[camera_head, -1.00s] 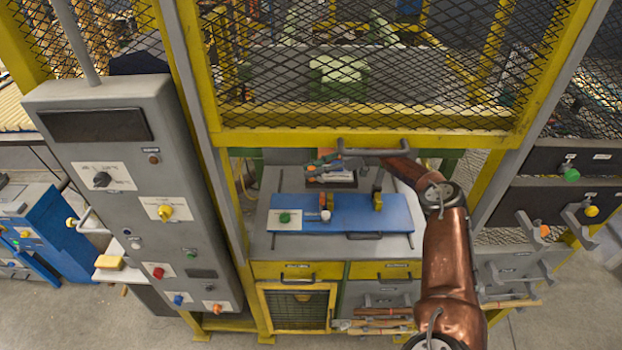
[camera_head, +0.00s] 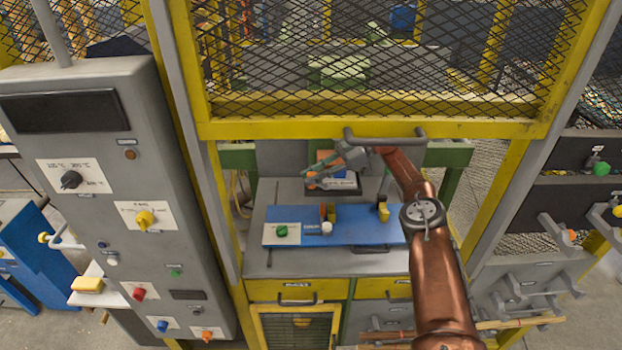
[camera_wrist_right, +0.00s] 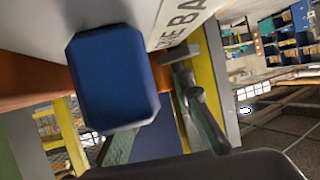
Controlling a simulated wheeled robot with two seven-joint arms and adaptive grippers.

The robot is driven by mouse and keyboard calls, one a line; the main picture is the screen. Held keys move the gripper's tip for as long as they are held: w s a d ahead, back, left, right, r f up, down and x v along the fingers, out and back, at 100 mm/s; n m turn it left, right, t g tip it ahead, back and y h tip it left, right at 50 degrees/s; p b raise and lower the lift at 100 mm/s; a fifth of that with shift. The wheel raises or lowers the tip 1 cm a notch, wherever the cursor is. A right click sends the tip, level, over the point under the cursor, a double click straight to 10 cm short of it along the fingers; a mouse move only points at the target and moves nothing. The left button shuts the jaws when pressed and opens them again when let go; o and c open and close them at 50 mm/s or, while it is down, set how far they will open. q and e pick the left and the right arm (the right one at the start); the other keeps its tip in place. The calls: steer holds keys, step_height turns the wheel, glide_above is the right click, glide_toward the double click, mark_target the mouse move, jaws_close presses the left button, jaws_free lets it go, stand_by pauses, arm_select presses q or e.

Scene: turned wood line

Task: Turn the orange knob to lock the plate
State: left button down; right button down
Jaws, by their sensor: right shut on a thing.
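The blue plate (camera_head: 362,230) lies flat on the grey worktable, with a green knob on a white label at its left end. Behind it stands a small labelled unit (camera_head: 345,184) with orange and blue parts. My right gripper (camera_head: 311,178) reaches in from the right to this unit, its fingers at a small orange part that I take as the orange knob (camera_head: 313,183). It is shut there, but the fingers hide most of the knob. In the right wrist view, a blue eight-sided block (camera_wrist_right: 112,80) covers the middle of an orange bar (camera_wrist_right: 28,92). My left gripper is out of view.
A yellow-framed mesh guard (camera_head: 370,129) with a grey handle hangs above my right forearm. A grey control panel (camera_head: 95,235) with coloured knobs stands at the left, including another orange knob (camera_head: 207,334). Yellow drawers (camera_head: 297,289) are below the table.

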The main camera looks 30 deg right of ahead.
steer(key=c, duration=1.7)
jaws_free()
steer(key=shift+o, duration=0.2)
